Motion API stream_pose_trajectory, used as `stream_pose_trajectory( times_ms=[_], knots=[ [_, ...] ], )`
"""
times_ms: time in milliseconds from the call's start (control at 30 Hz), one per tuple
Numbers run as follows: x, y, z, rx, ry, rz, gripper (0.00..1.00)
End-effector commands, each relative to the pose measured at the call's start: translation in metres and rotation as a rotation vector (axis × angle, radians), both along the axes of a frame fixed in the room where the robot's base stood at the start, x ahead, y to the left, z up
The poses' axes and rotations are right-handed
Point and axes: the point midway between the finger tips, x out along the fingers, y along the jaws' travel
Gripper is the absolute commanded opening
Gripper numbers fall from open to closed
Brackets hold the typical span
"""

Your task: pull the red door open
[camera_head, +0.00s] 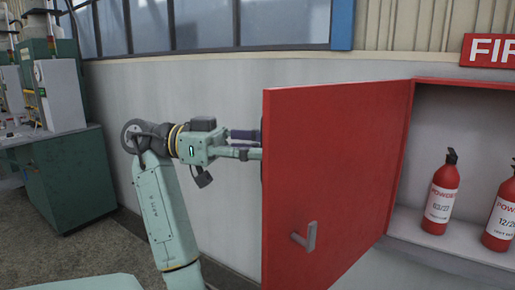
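The red door (335,170) of the wall cabinet stands swung out wide from its hinge side at the cabinet's left edge. A grey handle (305,238) sits low on the door face turned toward me. My gripper (252,144) is at the door's free left edge, on the far side of it. Its two fingers run parallel with a gap between them. The fingertips are hidden behind the door, so I cannot tell whether they touch it. The handle is apart from my gripper.
The open red cabinet (462,82) holds two red fire extinguishers, one in the middle (441,195) and one at the right edge (500,215). A red sign (488,51) hangs above. A pale wall is behind my arm. A green workbench (68,180) stands at the left.

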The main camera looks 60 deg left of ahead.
Motion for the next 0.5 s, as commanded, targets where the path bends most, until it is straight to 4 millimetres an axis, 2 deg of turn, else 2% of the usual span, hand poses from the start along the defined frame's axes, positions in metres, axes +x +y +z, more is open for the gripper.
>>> stream_pose_trajectory(
  times_ms=[167,400,500],
  knots=[
    [-0.011,0.013,0.001,0.0,0.004,0.005,0.33],
    [-0.035,0.042,0.0,-0.003,0.005,0.008,0.33],
    [-0.039,0.047,0.001,0.002,0.004,0.001,0.33]
  ],
)
